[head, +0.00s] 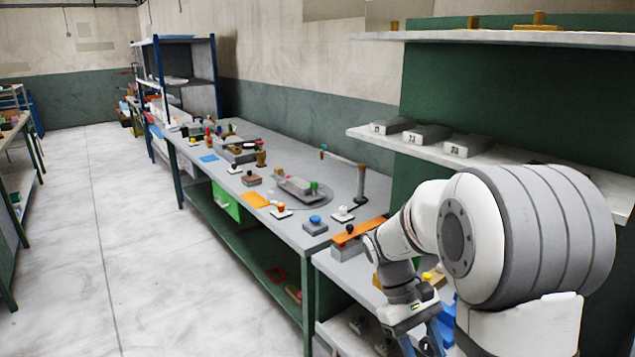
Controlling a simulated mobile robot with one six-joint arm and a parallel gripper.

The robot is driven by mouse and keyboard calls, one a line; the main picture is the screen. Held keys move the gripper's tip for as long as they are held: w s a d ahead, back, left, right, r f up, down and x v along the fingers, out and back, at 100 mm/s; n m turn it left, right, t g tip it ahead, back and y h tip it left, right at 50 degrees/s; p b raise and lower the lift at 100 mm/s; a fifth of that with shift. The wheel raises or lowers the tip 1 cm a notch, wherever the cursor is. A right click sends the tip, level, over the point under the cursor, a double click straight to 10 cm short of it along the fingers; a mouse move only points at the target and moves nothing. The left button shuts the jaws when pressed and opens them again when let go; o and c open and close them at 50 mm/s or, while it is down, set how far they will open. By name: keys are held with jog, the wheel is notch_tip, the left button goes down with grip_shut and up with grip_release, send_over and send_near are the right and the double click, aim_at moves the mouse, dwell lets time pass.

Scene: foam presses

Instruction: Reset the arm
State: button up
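My arm fills the right side of the head view, folded and reaching down in front of the shelves. My gripper (422,340) points downward at the lower edge of the view. Its dark and blue fingers are partly cut off by the frame, so I cannot tell whether it is open or shut, or whether anything is between the fingers.
A long grey workbench (235,190) holds several button blocks, an orange sheet (255,199) and a swing-arm post (361,183). A shelf (500,156) with grey boxes stands behind my arm. A blue-framed rack (185,80) stands farther back. The floor (100,250) at left is clear.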

jog(key=s+a+m+t+y+b, duration=0.4)
jog(key=s+t+b, duration=0.1)
jog(key=s+t, duration=0.3)
jog(key=shift+s+a+f+m+t, duration=0.3)
jog(key=shift+s+t, duration=0.1)
jog(key=shift+s, duration=0.35)
